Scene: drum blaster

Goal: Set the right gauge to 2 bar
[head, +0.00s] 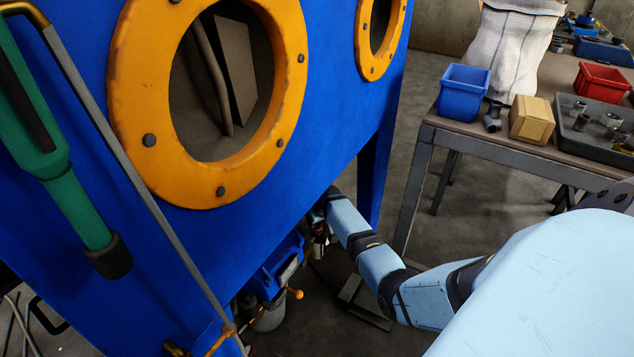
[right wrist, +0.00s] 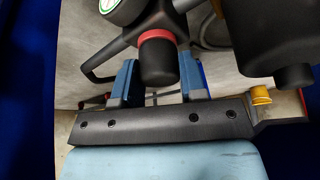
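In the right wrist view a round gauge (right wrist: 122,9) with a white and green face is cut off by the top edge, so its needle and reading cannot be made out. Below and right of it is a black regulator knob (right wrist: 158,62) with a red ring. My right gripper (right wrist: 160,84) is open, with one blue finger on each side of the knob in the picture. I cannot tell whether either finger touches it. In the head view my right arm reaches down beside the blue cabinet (head: 290,205), and its fingers are not clearly visible. My left gripper is not in view.
A black cylindrical part (right wrist: 275,50) is close on the right in the wrist view, above a yellow fitting (right wrist: 260,95). In the head view an orange-handled valve (head: 293,294) sits below the cabinet. A workbench (head: 480,145) with bins stands at the right.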

